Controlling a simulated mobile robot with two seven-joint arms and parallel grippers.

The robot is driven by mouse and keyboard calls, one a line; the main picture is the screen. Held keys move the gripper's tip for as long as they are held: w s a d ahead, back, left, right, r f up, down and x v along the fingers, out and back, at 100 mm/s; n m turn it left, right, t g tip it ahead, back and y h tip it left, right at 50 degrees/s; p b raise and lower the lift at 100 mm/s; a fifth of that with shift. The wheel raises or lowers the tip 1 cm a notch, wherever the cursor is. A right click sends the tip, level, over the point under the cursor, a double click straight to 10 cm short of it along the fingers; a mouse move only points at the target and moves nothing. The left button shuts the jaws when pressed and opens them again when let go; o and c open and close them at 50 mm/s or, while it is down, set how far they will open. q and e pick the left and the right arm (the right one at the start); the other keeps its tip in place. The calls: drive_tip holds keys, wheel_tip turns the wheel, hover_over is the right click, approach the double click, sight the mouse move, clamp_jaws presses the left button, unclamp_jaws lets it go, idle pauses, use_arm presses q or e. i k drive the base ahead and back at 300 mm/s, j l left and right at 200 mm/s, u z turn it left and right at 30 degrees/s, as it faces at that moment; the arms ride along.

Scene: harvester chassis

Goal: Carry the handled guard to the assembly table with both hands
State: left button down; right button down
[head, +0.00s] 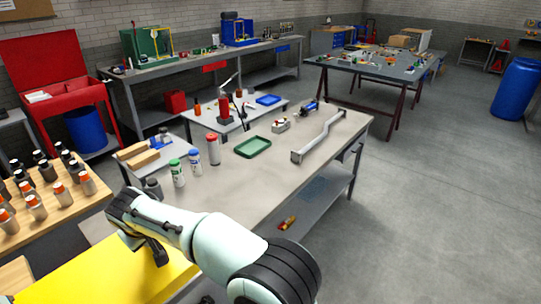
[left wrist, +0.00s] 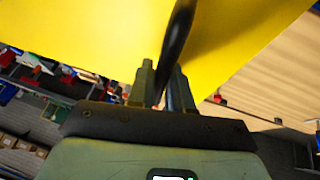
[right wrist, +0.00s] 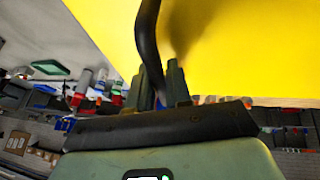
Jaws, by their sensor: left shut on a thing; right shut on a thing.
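The handled guard is a bright yellow panel (head: 115,275) at the bottom left of the head view, partly behind my arm. Its yellow face also fills much of the left wrist view (left wrist: 80,35) and the right wrist view (right wrist: 245,50). My left gripper (left wrist: 160,82) is shut on a black bar handle of the guard. My right gripper (right wrist: 160,82) is shut on another black handle (right wrist: 147,30). The left gripper does not show clearly in the head view. The guard's lower part is out of frame there.
A grey table (head: 240,185) stands just beyond the guard, with a green tray (head: 253,147), bottles and a bent metal bar (head: 325,140). A wooden table (head: 45,235) with several bottles is at left. Open floor (head: 420,220) lies to the right.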

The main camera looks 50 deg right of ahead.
sight(218, 209)
drive_tip(key=k+l, duration=0.1)
drive_tip(key=l, duration=0.5)
drive_tip(key=k+l, duration=0.1)
drive_tip(key=l, duration=1.15)
drive_tip(key=k+l, duration=0.15)
drive_tip(key=l, duration=0.5)
